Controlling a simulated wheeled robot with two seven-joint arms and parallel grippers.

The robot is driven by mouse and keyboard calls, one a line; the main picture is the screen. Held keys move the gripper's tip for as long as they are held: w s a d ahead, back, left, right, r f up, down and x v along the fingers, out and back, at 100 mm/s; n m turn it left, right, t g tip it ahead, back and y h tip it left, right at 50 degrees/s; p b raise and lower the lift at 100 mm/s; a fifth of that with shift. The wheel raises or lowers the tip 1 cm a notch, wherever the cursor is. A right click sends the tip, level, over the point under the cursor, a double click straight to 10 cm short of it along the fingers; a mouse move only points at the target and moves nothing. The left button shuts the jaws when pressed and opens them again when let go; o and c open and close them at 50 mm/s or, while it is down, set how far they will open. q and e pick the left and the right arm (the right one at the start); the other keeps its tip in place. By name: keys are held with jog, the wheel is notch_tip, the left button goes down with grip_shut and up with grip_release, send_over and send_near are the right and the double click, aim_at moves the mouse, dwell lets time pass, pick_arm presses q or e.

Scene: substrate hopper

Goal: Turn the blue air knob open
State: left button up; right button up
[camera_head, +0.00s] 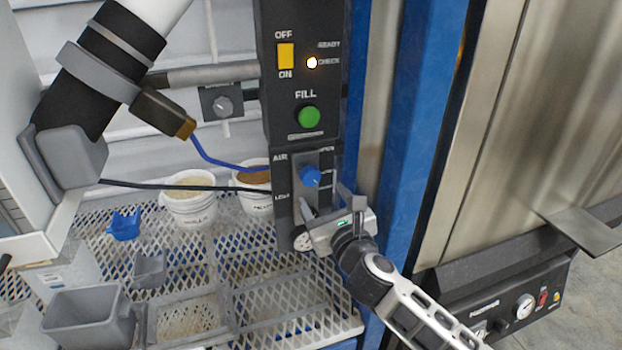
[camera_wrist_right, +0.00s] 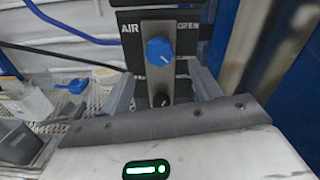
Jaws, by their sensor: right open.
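The blue air knob (camera_head: 310,176) sits on the lower part of the dark control panel, under the green FILL button (camera_head: 308,117). My right gripper (camera_head: 326,200) is open just below and in front of the knob, its fingers pointing up at the panel. In the right wrist view the blue knob (camera_wrist_right: 159,52) lies between the labels AIR and OPEN, centred between and beyond the two spread fingers, apart from both. A small black knob (camera_wrist_right: 161,100) sits below it. My left gripper is not in view.
A yellow OFF/ON switch (camera_head: 286,56) and a lit CHECK lamp (camera_head: 312,63) are higher on the panel. White buckets (camera_head: 190,208) and grey bins (camera_head: 90,318) stand on the mesh shelf to the left. A blue post (camera_head: 422,120) rises close on the right.

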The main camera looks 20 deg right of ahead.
aim_at(312, 180)
jog(key=w+b, duration=0.1)
jog(key=w, duration=0.7)
jog(key=shift+w+a, duration=0.1)
jog(key=shift+a, duration=0.05)
jog(key=c, duration=1)
